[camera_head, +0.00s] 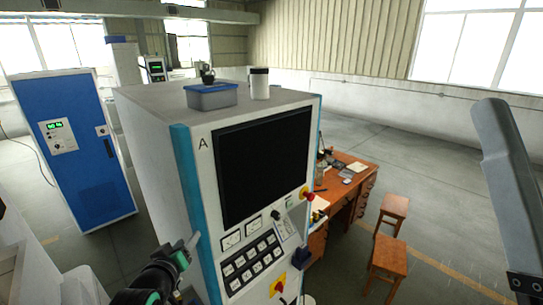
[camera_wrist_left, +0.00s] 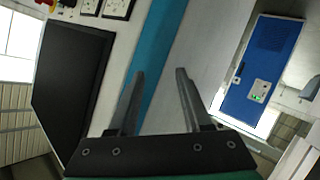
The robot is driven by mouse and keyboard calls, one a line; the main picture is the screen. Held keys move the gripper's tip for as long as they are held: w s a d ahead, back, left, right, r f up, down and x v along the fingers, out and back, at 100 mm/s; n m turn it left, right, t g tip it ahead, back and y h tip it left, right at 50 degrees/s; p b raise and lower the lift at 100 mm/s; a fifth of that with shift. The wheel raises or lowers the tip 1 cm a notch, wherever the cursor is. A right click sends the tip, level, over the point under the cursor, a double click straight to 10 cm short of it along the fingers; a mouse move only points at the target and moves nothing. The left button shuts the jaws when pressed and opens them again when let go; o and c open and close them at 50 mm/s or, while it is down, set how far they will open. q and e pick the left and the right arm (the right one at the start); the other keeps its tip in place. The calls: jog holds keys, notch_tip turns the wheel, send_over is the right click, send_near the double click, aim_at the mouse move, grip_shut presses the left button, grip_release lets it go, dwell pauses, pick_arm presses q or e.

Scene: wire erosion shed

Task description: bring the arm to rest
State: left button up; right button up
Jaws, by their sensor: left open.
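My left gripper (camera_head: 187,248) is low in the head view, in front of the lower left of the tall machine cabinet (camera_head: 155,130). In the left wrist view its two fingers (camera_wrist_left: 159,78) are apart with nothing between them. The cabinet's teal edge strip (camera_wrist_left: 158,50) shows behind the fingers, and I see no clear contact with it. A pale grey arm link of mine (camera_head: 505,150) hangs at the right edge of the head view. My right gripper is not in view.
The cabinet carries a dark screen (camera_head: 264,165), a button panel (camera_head: 252,262) and, on top, a blue-lidded box (camera_head: 211,97) and a jar (camera_head: 259,84). A blue cabinet (camera_head: 75,150) stands at left. A wooden desk (camera_head: 345,185) and stools (camera_head: 389,255) stand right; open floor lies beyond.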

pick_arm(q)
notch_tip(320, 180, up, 14)
jog(key=s+d+m+t, duration=0.1)
jog(key=s+d+t, duration=0.1)
jog(key=s+t, duration=0.15)
jog(key=s+d+r+m+t+h, duration=0.1)
jog(key=s+r+m+t, duration=0.4)
jog(key=s+r, duration=1.8)
notch_tip(320, 180, up, 2)
jog(key=t+h, duration=0.1)
jog(key=t, duration=0.4)
jog(key=shift+s+d+m, duration=0.3)
jog(key=shift+s+d, duration=0.05)
jog(key=shift+d, duration=0.05)
